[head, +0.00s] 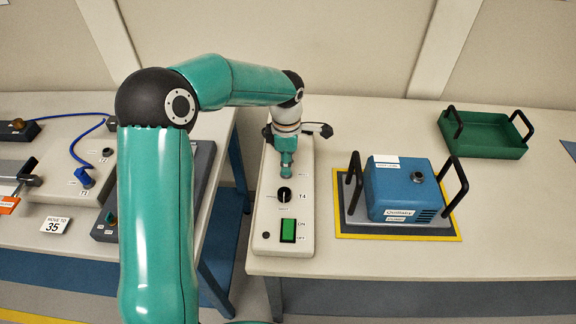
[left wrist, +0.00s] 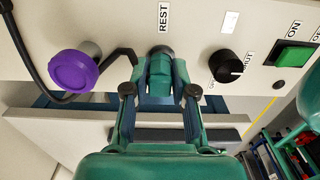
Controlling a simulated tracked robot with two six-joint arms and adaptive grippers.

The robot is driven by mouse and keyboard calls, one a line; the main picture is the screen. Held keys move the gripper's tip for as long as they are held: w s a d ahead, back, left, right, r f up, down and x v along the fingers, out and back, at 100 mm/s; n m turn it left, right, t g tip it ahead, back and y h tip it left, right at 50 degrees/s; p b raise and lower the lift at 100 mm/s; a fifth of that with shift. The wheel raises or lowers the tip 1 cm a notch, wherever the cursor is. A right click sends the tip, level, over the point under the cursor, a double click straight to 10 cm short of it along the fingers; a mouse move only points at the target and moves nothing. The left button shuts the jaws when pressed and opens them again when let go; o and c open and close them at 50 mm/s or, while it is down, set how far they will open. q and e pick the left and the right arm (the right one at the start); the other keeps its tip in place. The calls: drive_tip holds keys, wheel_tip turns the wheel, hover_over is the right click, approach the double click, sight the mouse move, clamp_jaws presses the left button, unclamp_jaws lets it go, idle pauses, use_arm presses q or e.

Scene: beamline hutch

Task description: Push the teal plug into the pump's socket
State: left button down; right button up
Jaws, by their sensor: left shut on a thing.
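My left gripper (left wrist: 158,92) is shut on the teal plug (left wrist: 160,70), its two fingers on either side of it. The plug's far end meets the pale panel beside the word REST; I cannot tell whether it is seated there or just clear of it. In the head view the left gripper (head: 286,160) points down at the back part of the T4 panel (head: 268,215). A blue box with a round dark socket (head: 417,177) on top, which looks like the pump (head: 397,198), stands to the right. My right gripper is not in view.
The T4 panel carries a black dial (head: 284,195) and a green switch (head: 288,231). A purple knob (left wrist: 75,68) and a black cable lie left of the plug. Black handles (head: 455,188) flank the blue box. A green tray (head: 484,135) stands behind, right.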

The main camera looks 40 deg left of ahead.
use_arm(q)
drive_tip(key=shift+r, duration=0.2)
drive_tip(key=shift+r+p, duration=2.25)
drive_tip(key=shift+r, duration=1.05)
drive_tip(key=shift+s, duration=0.1)
